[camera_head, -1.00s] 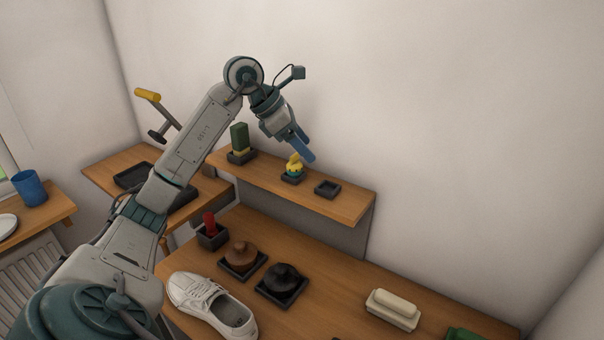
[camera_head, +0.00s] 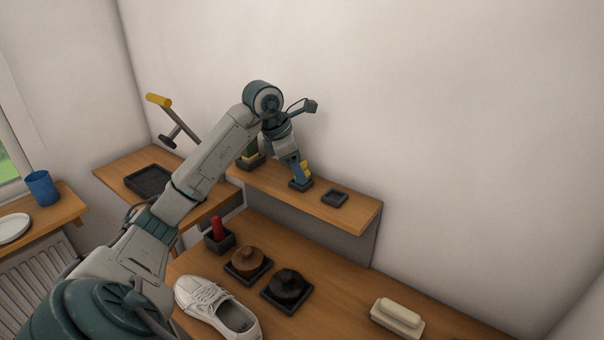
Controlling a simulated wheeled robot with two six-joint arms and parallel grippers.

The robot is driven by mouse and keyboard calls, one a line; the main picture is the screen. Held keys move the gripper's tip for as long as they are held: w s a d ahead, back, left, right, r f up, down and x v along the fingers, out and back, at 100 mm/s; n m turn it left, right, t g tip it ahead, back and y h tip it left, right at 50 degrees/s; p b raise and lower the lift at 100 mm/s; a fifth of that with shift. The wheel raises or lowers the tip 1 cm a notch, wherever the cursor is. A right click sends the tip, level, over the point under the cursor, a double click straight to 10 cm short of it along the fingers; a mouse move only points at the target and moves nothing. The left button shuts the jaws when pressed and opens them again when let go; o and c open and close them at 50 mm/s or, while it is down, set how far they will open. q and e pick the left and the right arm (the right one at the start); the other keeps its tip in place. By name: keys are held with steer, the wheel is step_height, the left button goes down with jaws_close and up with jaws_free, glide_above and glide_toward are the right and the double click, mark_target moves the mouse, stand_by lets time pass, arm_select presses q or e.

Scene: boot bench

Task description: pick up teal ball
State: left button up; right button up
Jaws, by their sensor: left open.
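My left gripper (camera_head: 297,174) reaches down to the raised shelf (camera_head: 345,213), with its blue fingers at the small dark tray (camera_head: 301,185). A yellow piece (camera_head: 306,169) shows just right of the fingers, above that tray. No teal ball can be made out clearly now; the fingers cover most of what sits in the tray. The left gripper is open, and I cannot see whether its fingers touch anything. My right gripper is out of view.
An empty dark tray (camera_head: 335,198) lies to the right on the shelf. A green block (camera_head: 249,160) stands behind the arm. Below are a red-handled item (camera_head: 218,229), a brown knob (camera_head: 248,260), a black knob (camera_head: 287,284), a white shoe (camera_head: 204,299) and a cream brush (camera_head: 398,314).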

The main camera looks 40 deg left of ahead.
arm_select(q)
steer(key=shift+x, duration=0.95)
steer(key=c, duration=1)
steer(key=shift+o, duration=0.2)
steer(key=shift+r, duration=0.15)
